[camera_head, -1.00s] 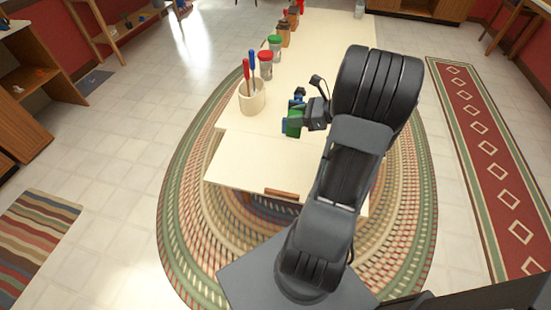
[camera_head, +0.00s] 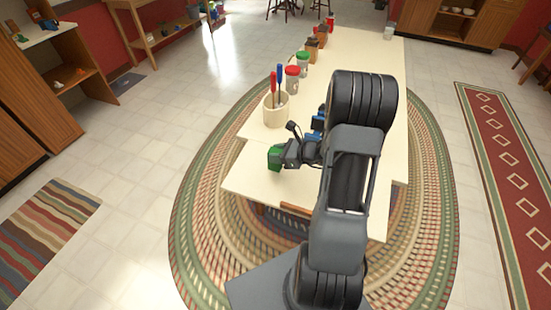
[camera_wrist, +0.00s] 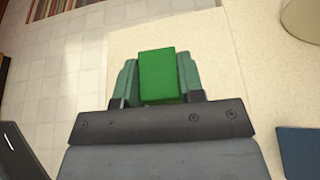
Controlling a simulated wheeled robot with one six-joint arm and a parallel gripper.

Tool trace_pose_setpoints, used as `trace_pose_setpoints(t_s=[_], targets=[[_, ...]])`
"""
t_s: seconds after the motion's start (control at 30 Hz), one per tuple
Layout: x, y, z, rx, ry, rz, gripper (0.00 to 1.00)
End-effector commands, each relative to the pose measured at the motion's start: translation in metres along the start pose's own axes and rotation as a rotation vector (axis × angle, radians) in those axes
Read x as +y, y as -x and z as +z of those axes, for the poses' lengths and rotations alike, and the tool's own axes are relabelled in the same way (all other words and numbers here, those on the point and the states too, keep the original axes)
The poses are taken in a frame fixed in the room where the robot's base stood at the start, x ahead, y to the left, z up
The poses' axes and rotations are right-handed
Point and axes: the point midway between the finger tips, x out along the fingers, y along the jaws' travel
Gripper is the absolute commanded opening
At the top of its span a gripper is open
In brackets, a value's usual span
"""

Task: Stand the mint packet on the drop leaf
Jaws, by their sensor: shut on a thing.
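The mint packet, a green box (camera_head: 275,155), is gripped at the end of my arm in the head view. In the wrist view the packet (camera_wrist: 160,75) sits between the two greenish fingers of my gripper (camera_wrist: 158,80), which is shut on it. The drop leaf (camera_head: 250,180) is the pale near panel of the table, and the packet is over its far left part. The leaf (camera_wrist: 135,42) also shows behind the packet in the wrist view. I cannot tell whether the packet touches the leaf. My arm covers the leaf's right part.
A cream cup (camera_head: 276,112) with red and blue tools stands just beyond the packet. Behind it are a red-lidded jar (camera_head: 292,80) and a green-lidded jar (camera_head: 303,66). A blue object (camera_head: 318,122) lies beside my gripper. The leaf's near left area is clear.

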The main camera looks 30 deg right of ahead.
Motion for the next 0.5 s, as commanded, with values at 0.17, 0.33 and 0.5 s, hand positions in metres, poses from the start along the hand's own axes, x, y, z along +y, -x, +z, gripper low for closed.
trace_pose_setpoints(t_s=[0.17, 0.33, 0.5], targets=[[-0.001, -0.007, -0.018, 0.0, -0.001, -0.001, 0.13], [-0.001, -0.008, -0.021, -0.001, 0.001, -0.002, 0.13], [-0.001, -0.008, -0.021, -0.001, 0.001, -0.001, 0.13]])
